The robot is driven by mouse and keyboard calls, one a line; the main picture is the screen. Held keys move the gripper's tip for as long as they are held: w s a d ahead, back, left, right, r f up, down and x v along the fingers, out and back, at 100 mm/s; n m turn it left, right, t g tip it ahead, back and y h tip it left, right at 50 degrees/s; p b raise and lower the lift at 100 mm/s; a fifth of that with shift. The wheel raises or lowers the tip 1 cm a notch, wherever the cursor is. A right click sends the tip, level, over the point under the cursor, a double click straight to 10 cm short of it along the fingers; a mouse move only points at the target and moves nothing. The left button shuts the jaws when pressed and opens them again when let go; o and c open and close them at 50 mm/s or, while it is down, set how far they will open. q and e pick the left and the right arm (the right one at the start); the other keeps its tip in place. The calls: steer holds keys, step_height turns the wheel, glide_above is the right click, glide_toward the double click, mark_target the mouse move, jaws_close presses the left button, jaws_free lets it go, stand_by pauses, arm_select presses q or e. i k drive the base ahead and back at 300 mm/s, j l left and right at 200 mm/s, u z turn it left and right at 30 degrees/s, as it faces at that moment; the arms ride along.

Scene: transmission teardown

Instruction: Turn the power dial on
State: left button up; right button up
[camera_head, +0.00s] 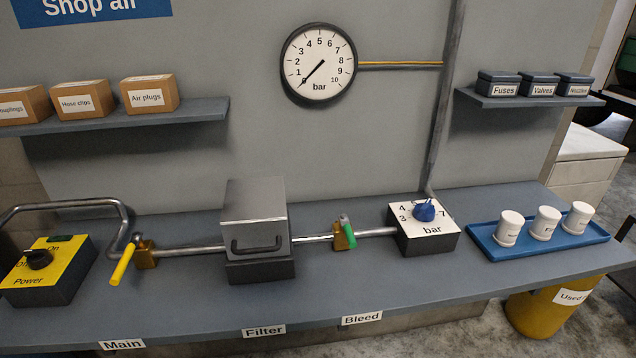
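The power dial is a black round knob (38,259) on the sloped yellow top of a dark power box (52,286) at the far left of the bench. The top carries an "On" label with a green mark at its upper edge, and "Power" at its lower edge. Another label left of the knob is partly covered by it. Which label the knob points to is too small to tell. Neither of my grippers is in view, and nothing touches the dial.
A pipe with a yellow-handled valve (123,265) stands just right of the power box. Further right are a grey filter housing (255,214), a green-handled valve (348,233), a blue pressure knob (425,210) and a blue tray (481,237) with white cups. The gauge (319,63) needle points near 0.

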mark_target(37, 260)
steer(key=u, duration=1.5)
